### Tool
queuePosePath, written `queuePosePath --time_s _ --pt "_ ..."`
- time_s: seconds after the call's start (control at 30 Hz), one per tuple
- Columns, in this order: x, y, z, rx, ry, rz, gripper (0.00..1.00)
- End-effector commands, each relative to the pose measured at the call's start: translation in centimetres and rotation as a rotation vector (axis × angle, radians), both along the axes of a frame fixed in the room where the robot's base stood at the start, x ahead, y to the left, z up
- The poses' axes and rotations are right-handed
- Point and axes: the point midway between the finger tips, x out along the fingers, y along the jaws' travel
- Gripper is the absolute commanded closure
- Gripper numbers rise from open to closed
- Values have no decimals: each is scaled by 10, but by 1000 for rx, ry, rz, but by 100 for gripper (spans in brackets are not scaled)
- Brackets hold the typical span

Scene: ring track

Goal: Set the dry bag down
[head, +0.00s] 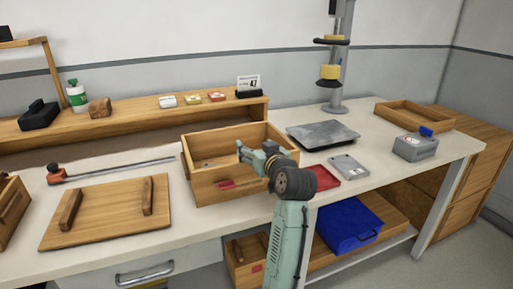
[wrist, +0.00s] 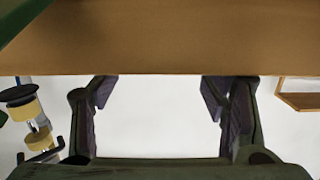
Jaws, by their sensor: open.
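I cannot pick out a dry bag with certainty in either view. My gripper (head: 251,153) is over the open wooden box (head: 205,187) in the middle of the bench, and my arm hides part of the box. In the wrist view my gripper (wrist: 159,95) has its two fingers wide apart, with nothing between them but pale background. A flat brown surface (wrist: 165,38) fills the top of the wrist view; I cannot tell what it belongs to. A blue container (head: 346,224) with a handle is on the lower shelf.
A wooden board with two bars (head: 108,212) lies left of the box. A grey plate (head: 323,135), a red tray (head: 321,179) and a grey device (head: 415,147) stand to the right. A ring stand (head: 336,90) rises behind. Bare bench shows along the front left.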

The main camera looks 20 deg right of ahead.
Motion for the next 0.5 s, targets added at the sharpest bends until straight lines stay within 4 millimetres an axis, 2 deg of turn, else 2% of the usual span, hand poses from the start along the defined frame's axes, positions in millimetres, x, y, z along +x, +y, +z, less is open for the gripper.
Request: queuePosePath --time_s 0.13,0.2,0.5 --pt "1 3 16 0 4 6 27" --pt "-13 1 10 0 1 3 27" --pt "-80 -1 21 -1 -1 0 27"
